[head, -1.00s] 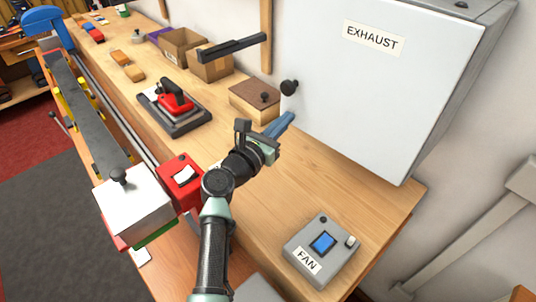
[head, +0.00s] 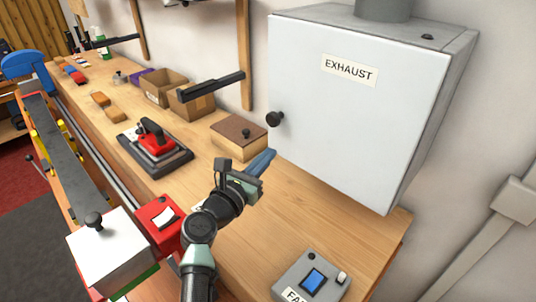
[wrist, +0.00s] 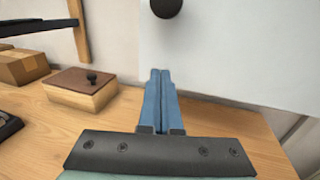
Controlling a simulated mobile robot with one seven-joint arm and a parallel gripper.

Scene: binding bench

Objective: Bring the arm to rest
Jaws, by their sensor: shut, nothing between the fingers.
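My gripper (head: 270,155) is at the end of my arm, over the bench in the head view, in front of the lower left part of the white exhaust cabinet. Its blue fingers also show in the wrist view (wrist: 160,75), side by side and closed, with nothing between them. The fingers point toward the cabinet door (head: 345,115), which is closed. The door's dark round knob (head: 275,119) is just above the fingers in both views. I cannot tell whether the fingertips touch the door.
A wooden box with a brown lid and knob (head: 238,140) stands left of my gripper. A red tool on a dark base (head: 156,150), cardboard boxes (head: 190,100) and a grey fan control box (head: 312,278) are on the bench (head: 310,215). Bare bench lies right of my arm.

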